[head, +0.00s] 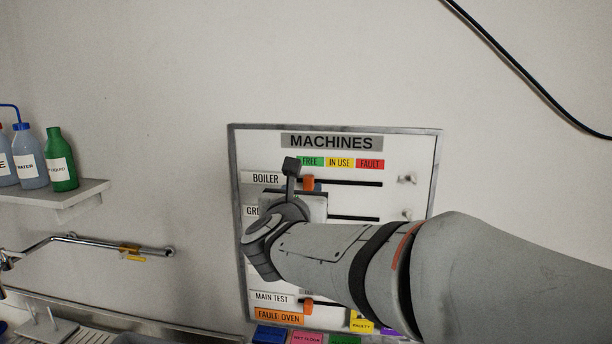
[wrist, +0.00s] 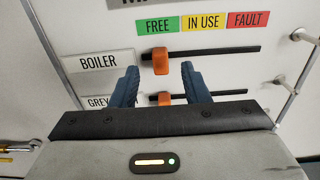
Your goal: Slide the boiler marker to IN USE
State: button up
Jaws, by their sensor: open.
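The boiler marker (wrist: 161,61) is an orange slider on the black slot of the BOILER row. It sits near the slot's left end, below the green FREE label (wrist: 158,25) and left of the yellow IN USE label (wrist: 203,21). In the head view the boiler marker (head: 308,184) shows just right of my wrist parts. My gripper (wrist: 158,78) is open, its two blue fingers on either side of the marker's column and a little below it in the picture. Whether they reach its depth I cannot tell.
The MACHINES board (head: 434,160) hangs on the wall. A second orange marker (wrist: 165,98) sits in the GREY row below, between the fingers in the picture. Pegs (wrist: 303,36) stick out at the right. A shelf (head: 80,196) with bottles is at the left.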

aim_at(308, 180)
jog(key=w+p, duration=0.1)
jog(key=w, duration=0.1)
jog(key=w+d, duration=0.1)
jog(key=w, duration=0.2)
jog(key=shift+w+d+p, duration=0.1)
jog(key=shift+w+p, duration=0.25)
jog(key=shift+c, duration=0.4)
grip_shut()
